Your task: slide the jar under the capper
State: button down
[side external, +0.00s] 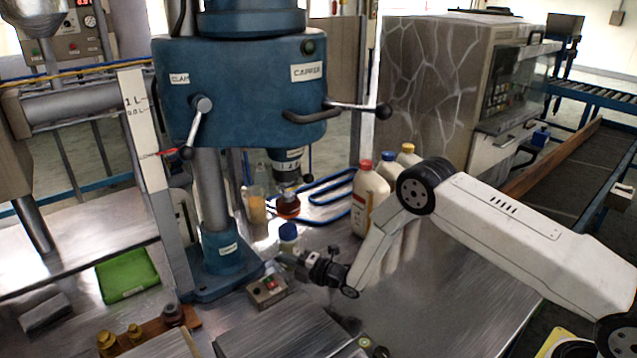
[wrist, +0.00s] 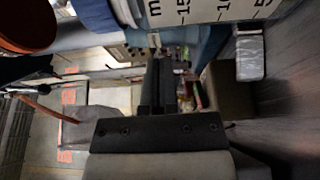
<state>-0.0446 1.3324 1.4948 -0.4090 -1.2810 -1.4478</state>
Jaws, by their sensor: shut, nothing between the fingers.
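The capper (side external: 240,95) is a blue press on a grey column, its head hanging over the bench. A small amber jar (side external: 288,207) stands upright behind and below the capper's chuck (side external: 287,165) in the side view; I cannot tell whether they line up. A small white container with a blue cap (side external: 288,238) stands nearer, just beyond my fingertips. My gripper (side external: 283,258) is shut and empty, low over the bench right of the capper's base. Contact with the blue-capped container cannot be told.
Tall white bottles (side external: 370,200) stand to the right, near my arm. The steel bench (side external: 430,290) is clear at front right.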

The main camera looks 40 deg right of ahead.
aim_at(288, 249)
jog(key=shift+w+d, duration=0.55)
jog(key=shift+d, duration=0.2)
jog(key=shift+w+d, duration=0.55)
jog(key=shift+d, duration=0.1)
jog(key=shift+s+a, duration=0.55)
jog(key=shift+a, duration=0.15)
jog(key=shift+s+a, duration=0.7)
jog(key=shift+a, duration=0.25)
jog(key=shift+v, duration=5.05)
jog(key=shift+d+r, duration=0.1)
